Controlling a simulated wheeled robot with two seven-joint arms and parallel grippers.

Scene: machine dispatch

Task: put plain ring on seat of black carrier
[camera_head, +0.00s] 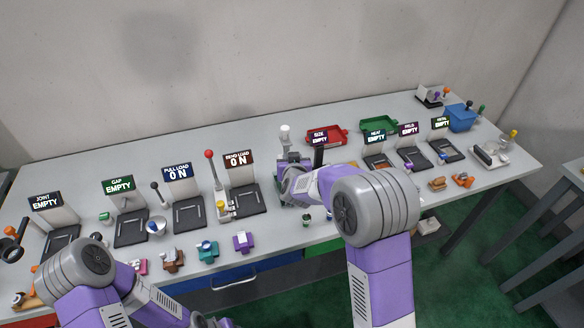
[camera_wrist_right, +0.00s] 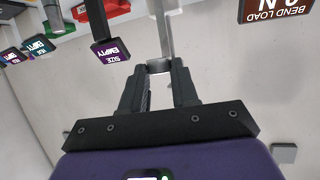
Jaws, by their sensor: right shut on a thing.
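My right gripper (camera_wrist_right: 160,72) is shut on a small grey metal piece (camera_wrist_right: 158,66) in the right wrist view. A grey upright bar runs up behind this piece; I cannot tell whether the two are joined. In the head view my right gripper (camera_head: 284,170) is beside a grey upright post (camera_head: 285,138) with a pale round top, mostly hidden by my own wrist. I cannot make out the plain ring or the black carrier for certain in either view. My left forearm shows at the lower left of the head view, but its gripper is out of the picture.
Signed stations line the table, including the bend load station (camera_head: 248,200) and the size sign (camera_head: 320,136). A red tray (camera_head: 338,142), green tray (camera_head: 391,125) and blue bin (camera_head: 460,120) stand behind to the right. Small coloured parts, including a purple one (camera_head: 243,242), lie along the front edge.

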